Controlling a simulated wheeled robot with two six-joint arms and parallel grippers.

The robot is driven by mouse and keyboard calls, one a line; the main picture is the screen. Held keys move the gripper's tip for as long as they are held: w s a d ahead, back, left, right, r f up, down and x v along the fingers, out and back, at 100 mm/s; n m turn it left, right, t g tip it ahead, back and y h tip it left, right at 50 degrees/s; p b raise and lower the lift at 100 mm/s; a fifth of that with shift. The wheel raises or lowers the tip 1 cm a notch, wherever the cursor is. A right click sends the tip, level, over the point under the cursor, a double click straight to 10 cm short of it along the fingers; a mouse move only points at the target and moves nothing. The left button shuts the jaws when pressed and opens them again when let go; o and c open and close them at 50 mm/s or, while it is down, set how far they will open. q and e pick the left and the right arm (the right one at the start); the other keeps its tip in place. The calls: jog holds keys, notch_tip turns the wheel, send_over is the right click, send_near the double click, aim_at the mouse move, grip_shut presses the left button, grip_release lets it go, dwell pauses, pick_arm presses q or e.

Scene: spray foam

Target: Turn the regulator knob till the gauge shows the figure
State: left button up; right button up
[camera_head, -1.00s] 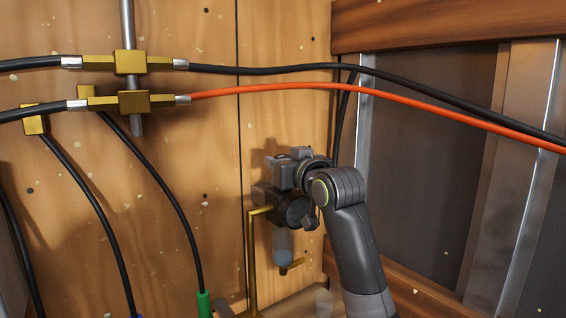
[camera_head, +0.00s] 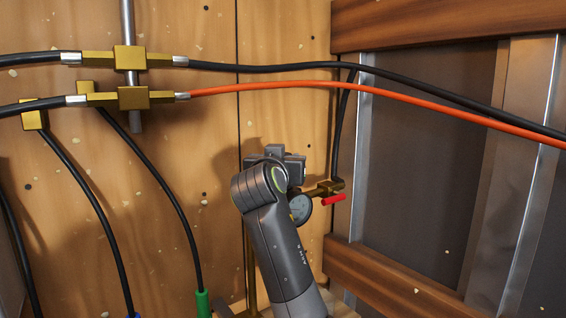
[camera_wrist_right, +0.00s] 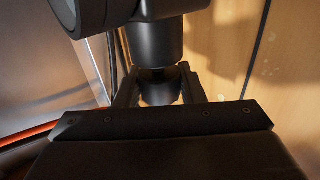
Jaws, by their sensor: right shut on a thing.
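My right gripper (camera_wrist_right: 158,74) is shut on a dark round knob (camera_wrist_right: 160,93) below a dark cylindrical regulator body (camera_wrist_right: 155,42) in the right wrist view. In the head view my right wrist covers most of the regulator, and the fingers and knob are hidden there. The gauge (camera_head: 300,209) shows a pale dial just right of my wrist, partly covered. Its needle and figures are too small to read. My left gripper is not in view.
A brass valve with a red lever (camera_head: 333,200) sits right of the gauge. An orange hose (camera_head: 300,86) and a black hose (camera_head: 290,69) cross above my arm. More black hoses hang on the wooden wall at left. A metal post (camera_head: 355,150) stands at right.

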jog(key=m+g+h, duration=0.1)
jog(key=h, duration=0.1)
jog(key=m+h, duration=0.2)
jog(key=h, duration=0.1)
jog(key=shift+r+g, duration=0.1)
jog(key=shift+g, duration=0.3)
jog(key=shift+m+g+h+p, duration=0.8)
jog(key=shift+m+g+h, duration=0.6)
jog(key=shift+m+h, duration=0.55)
jog(key=shift+m+g+h, duration=0.45)
jog(key=shift+g+h, duration=0.15)
jog(key=shift+h, duration=0.05)
jog(key=o, duration=1)
jog(key=shift+f+n+t+y+b, duration=0.2)
jog(key=shift+n+t+y+b, duration=0.1)
jog(key=shift+n+t+y, duration=0.65)
